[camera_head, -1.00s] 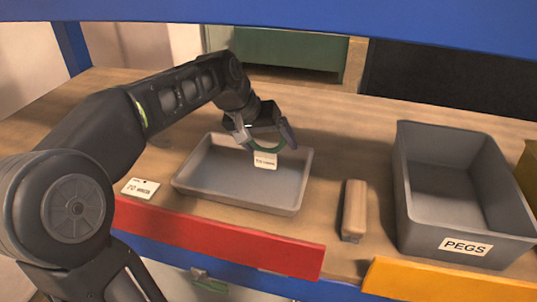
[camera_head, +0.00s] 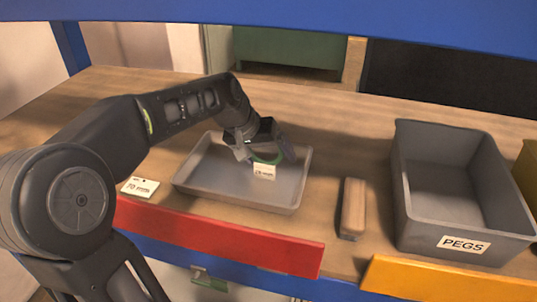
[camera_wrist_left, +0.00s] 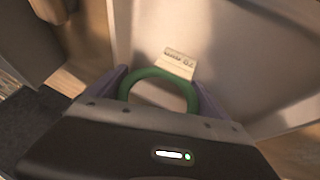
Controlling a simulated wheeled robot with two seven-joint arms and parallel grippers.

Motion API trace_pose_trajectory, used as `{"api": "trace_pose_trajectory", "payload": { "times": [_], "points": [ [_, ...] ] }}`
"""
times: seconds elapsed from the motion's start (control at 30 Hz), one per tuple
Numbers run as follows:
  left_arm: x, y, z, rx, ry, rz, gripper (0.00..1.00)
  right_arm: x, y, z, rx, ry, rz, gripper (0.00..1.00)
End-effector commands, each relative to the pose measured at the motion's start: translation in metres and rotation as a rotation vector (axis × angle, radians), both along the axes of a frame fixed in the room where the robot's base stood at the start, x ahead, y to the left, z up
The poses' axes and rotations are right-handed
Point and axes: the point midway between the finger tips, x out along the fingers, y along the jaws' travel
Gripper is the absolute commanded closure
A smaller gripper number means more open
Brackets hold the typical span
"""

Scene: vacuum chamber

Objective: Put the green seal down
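The green seal (camera_head: 268,160) is a ring held between the fingers of my left gripper (camera_head: 266,154), low over the shallow grey tray (camera_head: 212,178). A small white tag (camera_head: 264,172) hangs at the seal. In the left wrist view, the green seal (camera_wrist_left: 150,75) spans the space between the two purple-grey fingers, with one finger against each side. The tag (camera_wrist_left: 178,63) shows just beyond it. I cannot tell whether the seal or tag touches the tray floor. My right gripper is not in view.
A white printed card (camera_head: 140,187) lies left of the tray. A tan block (camera_head: 353,208) lies to its right. A deep grey bin labelled PEGS (camera_head: 465,243) stands further right. Red (camera_head: 220,236) and orange (camera_head: 440,281) strips line the front edge. The tray looks otherwise empty.

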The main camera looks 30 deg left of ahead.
Motion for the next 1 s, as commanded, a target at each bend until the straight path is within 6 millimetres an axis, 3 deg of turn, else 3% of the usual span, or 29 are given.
{"api": "trace_pose_trajectory", "payload": {
  "times": [0.1,0.53,0.67,1.0],
  "points": [
    [0.000,0.000,0.000,0.000,0.000,0.000,0.00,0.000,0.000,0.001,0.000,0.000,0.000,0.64],
    [-0.002,0.001,0.009,0.002,-0.002,0.001,0.00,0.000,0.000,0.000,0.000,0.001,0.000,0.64],
    [-0.012,0.003,0.024,0.001,-0.004,0.002,0.00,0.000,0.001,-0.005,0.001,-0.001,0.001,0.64],
    [-0.046,0.010,0.085,0.002,-0.005,0.001,0.00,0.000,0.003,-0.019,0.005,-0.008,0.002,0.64]
  ]
}}
